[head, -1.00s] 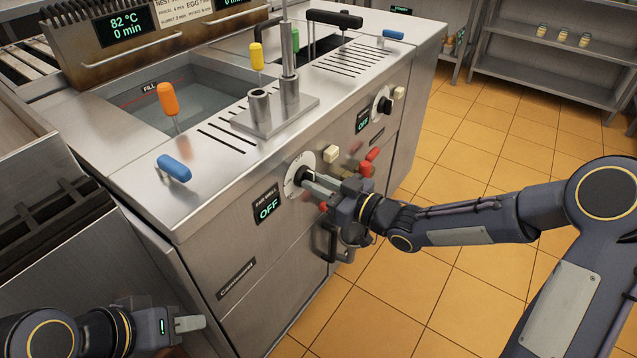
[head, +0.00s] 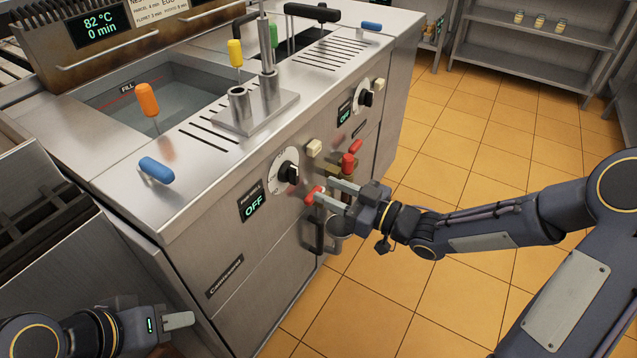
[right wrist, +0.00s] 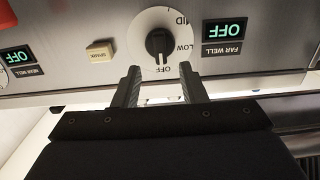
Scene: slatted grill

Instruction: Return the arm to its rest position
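My right gripper (head: 340,195) is open and empty in front of the cooker's front panel, just below and right of the far well knob (head: 287,172). In the right wrist view the same knob (right wrist: 159,43) sits ahead of the two spread fingers (right wrist: 158,88), apart from them, with its pointer toward OFF. The display beside it (head: 254,205) reads OFF. My left gripper (head: 180,321) is at the lower left, beside the cooker's side; whether its fingers are apart is unclear.
Red-handled taps (head: 348,163) and a cream button (head: 314,148) are close to my right gripper. A dark loop handle (head: 318,235) is below it. The second knob (head: 365,98) is farther right. Tiled floor (head: 440,280) on the right is open.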

